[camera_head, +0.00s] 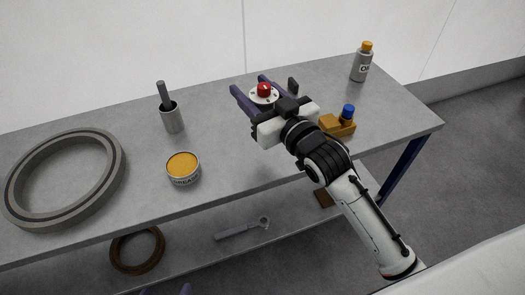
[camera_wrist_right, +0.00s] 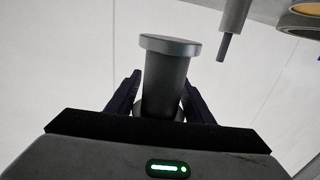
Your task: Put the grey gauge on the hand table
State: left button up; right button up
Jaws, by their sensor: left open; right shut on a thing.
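My right gripper (camera_head: 249,84) reaches over the back middle of the grey table (camera_head: 225,140). In the right wrist view its dark fingers are shut on the grey gauge (camera_wrist_right: 165,85), a dark cylinder with a wider flat end. In the head view a white disc with a red knob (camera_head: 264,90) shows between these fingers; it seems to be the gauge's other end, and the body below is hidden. I cannot tell whether the gauge touches the table. Only two purple fingertips of my left gripper (camera_head: 167,290) show at the bottom edge, apart and empty.
A large grey ring (camera_head: 112,180), a grease tin (camera_head: 183,168) and a cup with a handle (camera_head: 172,118) stand to the left. An amber block with a blue cap (camera_head: 338,126) and an oil bottle (camera_head: 361,65) are right. A wrench (camera_head: 242,230) and brown ring (camera_head: 137,250) lie on the lower shelf.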

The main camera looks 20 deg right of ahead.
pick_arm(q)
jog(key=shift+s, duration=0.1)
pick_arm(e)
notch_tip(320, 180, down, 9)
jog(key=b, duration=0.2)
jog(key=shift+r+b, duration=0.2)
jog(key=shift+b, duration=0.2)
pick_arm(q)
jog(key=shift+w+d+f, duration=0.25)
jog(key=shift+d+f, duration=0.05)
jog(key=shift+f, duration=0.35)
pick_arm(e)
jog(key=shift+f, duration=0.45)
jog(key=shift+f, duration=0.2)
pick_arm(q)
jog(key=shift+f, duration=0.1)
pick_arm(e)
jog(key=o, duration=1.3)
